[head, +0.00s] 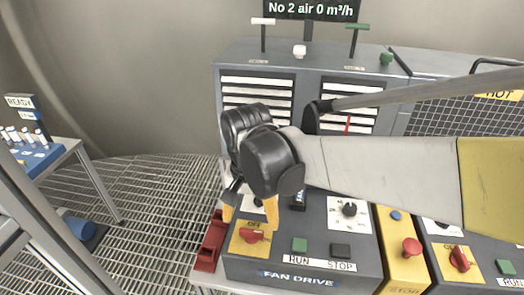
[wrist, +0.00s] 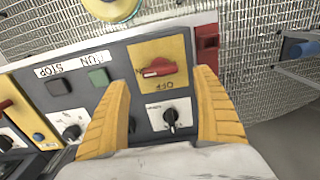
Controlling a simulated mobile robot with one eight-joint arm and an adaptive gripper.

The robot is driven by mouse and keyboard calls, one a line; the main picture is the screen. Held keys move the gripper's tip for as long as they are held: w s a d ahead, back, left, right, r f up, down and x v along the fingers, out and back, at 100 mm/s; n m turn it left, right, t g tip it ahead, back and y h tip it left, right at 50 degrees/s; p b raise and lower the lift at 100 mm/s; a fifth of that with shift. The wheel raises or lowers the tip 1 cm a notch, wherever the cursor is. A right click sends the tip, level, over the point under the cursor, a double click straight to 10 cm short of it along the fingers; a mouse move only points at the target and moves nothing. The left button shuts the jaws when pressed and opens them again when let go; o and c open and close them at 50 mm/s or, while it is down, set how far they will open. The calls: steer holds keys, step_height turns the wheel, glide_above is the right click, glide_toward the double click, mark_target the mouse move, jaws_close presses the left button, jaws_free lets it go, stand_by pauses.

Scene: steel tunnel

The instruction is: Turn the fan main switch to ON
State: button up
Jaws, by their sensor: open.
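The fan main switch is a red rotary handle (head: 250,236) on a yellow plate marked OFF, at the left of the grey FAN DRIVE box (head: 340,262). In the wrist view the red handle (wrist: 158,68) lies nearly crosswise, with OFF upside down beneath it and a partly readable ON mark at its left. My gripper (head: 249,222) is open, with its yellow fingers above the switch plate. In the wrist view the gripper (wrist: 162,74) has a finger on either side of the handle, with visible gaps. Contact is not visible.
Green RUN (head: 299,245) and dark STOP (head: 340,250) buttons and a black selector knob (head: 349,210) are close by. A red bracket-like part (head: 211,243) stands at the box's left side. A similar panel with another red switch (head: 460,258) is at the right.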

mark_target(252, 230)
step_height(252, 230, up, 6)
steer(key=shift+r, duration=0.15)
steer(key=d+f+t+b, duration=0.1)
steer(key=d, duration=0.3)
steer(key=d+f+t+b, duration=0.1)
steer(key=d+b, duration=0.1)
steer(key=d, duration=0.2)
steer(key=d+f+y+b, duration=0.1)
steer(key=d, duration=0.3)
steer(key=shift+s+d+f+t+b, duration=0.3)
steer(key=shift+s+t, duration=0.1)
steer(key=s+d+f+t+b, duration=0.1)
steer(key=d+f, duration=0.1)
steer(key=d, duration=0.2)
steer(key=s+d+f+t+b, duration=0.2)
steer(key=d, duration=0.2)
steer(key=s+d+f+n+t+h+b, duration=0.1)
steer(key=d+f, duration=0.2)
steer(key=d, duration=0.2)
steer(key=shift+s, duration=0.3)
